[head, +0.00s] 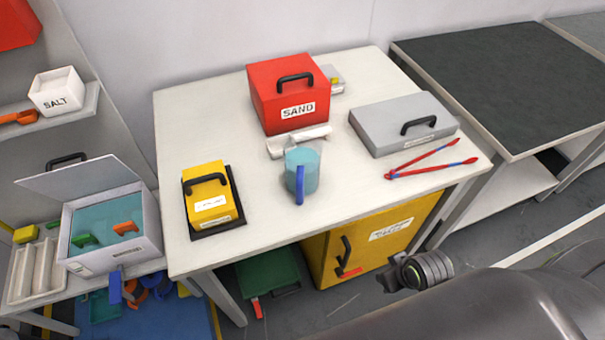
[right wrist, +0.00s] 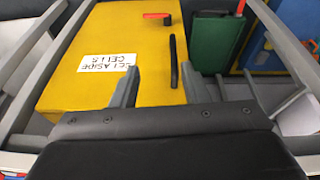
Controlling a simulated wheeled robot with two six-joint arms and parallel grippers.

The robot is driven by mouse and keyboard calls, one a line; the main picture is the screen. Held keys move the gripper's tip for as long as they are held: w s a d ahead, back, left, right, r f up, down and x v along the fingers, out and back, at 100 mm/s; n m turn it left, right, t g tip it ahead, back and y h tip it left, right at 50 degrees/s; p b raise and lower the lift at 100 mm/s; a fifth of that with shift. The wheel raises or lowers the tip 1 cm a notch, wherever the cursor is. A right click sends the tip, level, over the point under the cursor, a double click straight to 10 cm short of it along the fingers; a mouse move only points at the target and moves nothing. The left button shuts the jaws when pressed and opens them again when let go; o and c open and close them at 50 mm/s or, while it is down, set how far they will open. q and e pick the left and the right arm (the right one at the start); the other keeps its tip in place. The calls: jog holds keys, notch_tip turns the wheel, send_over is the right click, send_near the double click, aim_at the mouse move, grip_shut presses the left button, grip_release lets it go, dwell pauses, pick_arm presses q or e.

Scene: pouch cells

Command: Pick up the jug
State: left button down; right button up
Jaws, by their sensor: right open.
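The jug (head: 302,170) is a translucent teal cup with a blue handle. It stands upright near the middle of the white table (head: 260,222), its handle facing the front edge. My right gripper (right wrist: 162,82) is open and empty in the right wrist view, its fingers apart in front of the yellow cabinet (right wrist: 110,40) under the table. In the head view my right arm comes in at the lower right, below the table's front edge and well away from the jug. The jug does not show in the right wrist view. My left gripper is not in view.
A red SAND box (head: 290,95) and white pieces (head: 298,141) stand behind the jug. A yellow box (head: 207,192) is to its left. A grey case (head: 403,124) and red tongs (head: 430,164) are to its right. The table in front of the jug is clear.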

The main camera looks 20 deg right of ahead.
jog(key=w+a+r+n+y, duration=0.5)
jog(key=w+r+n+y, duration=0.1)
jog(key=r+n+y, duration=0.3)
jog(key=n+t+y, duration=0.2)
jog(key=n+y, duration=0.1)
jog(key=y, duration=0.1)
send_near(302, 202)
jog(key=w+a+p, duration=0.1)
jog(key=a, duration=0.1)
jog(key=w+a+f+p, duration=0.1)
jog(key=w+a, duration=0.1)
jog(key=shift+w+a, duration=0.1)
jog(key=shift+w, duration=0.2)
jog(key=shift+s+p+x, duration=0.2)
jog(key=shift+p+x, duration=0.5)
jog(key=shift+x, duration=0.4)
jog(key=shift+s+p+x, duration=0.25)
jog(key=shift+p+x, duration=0.4)
jog(key=shift+x, duration=0.5)
jog(key=shift+w+a+f+g, duration=0.15)
jog(key=shift+a+f+g, duration=0.15)
jog(key=shift+a+f, duration=0.1)
grip_shut()
jog(key=shift+w+r, duration=0.1)
jog(key=shift+r, duration=0.1)
